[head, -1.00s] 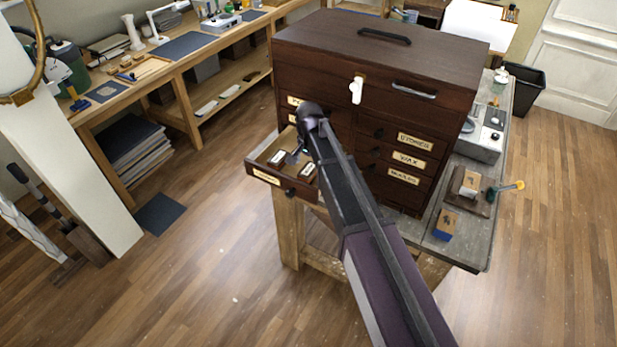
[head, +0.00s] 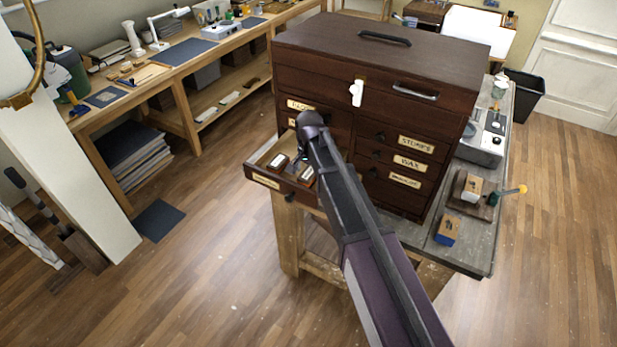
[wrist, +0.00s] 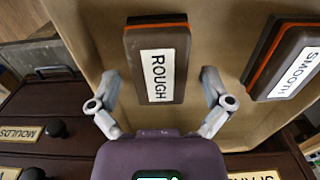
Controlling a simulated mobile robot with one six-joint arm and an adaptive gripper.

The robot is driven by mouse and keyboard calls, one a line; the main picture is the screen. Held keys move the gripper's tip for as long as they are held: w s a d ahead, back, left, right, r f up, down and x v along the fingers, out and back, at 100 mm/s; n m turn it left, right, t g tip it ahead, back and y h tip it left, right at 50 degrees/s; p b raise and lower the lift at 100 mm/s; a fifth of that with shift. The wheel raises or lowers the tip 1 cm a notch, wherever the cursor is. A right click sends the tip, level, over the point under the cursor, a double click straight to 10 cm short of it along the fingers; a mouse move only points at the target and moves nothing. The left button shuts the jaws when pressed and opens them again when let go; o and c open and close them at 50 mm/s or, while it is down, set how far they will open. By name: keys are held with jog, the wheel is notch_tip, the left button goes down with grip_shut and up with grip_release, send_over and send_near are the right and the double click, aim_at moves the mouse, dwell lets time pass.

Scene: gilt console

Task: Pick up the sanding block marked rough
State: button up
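The sanding block marked rough (wrist: 157,62) is dark grey-brown with an orange stripe and a white label reading ROUGH. It lies in the open drawer (head: 262,181), and shows as the right-hand block (head: 307,174) in the head view. My gripper (wrist: 159,80) is open and empty, its fingers spread to either side of the block's near half in the wrist view. I cannot tell how far above it they are. A similar block marked SMOOTH (wrist: 285,58) lies to the right in the wrist view; it is the left block (head: 279,162) in the head view.
The dark wooden cabinet (head: 372,60) stands on a grey workbench (head: 427,252), with closed labelled drawers beside the open one. A blue-sided block (head: 446,232) lies on the bench at the right. Open floor lies to the left.

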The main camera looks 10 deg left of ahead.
aim_at(309, 172)
jog(key=c, duration=1)
jog(key=shift+c, duration=0.2)
jog(key=shift+r, duration=0.15)
notch_tip(309, 172, up, 10)
jog(key=p, duration=1)
jog(key=o, duration=0.4)
jog(key=shift+c, duration=1.2)
jog(key=shift+f, duration=0.2)
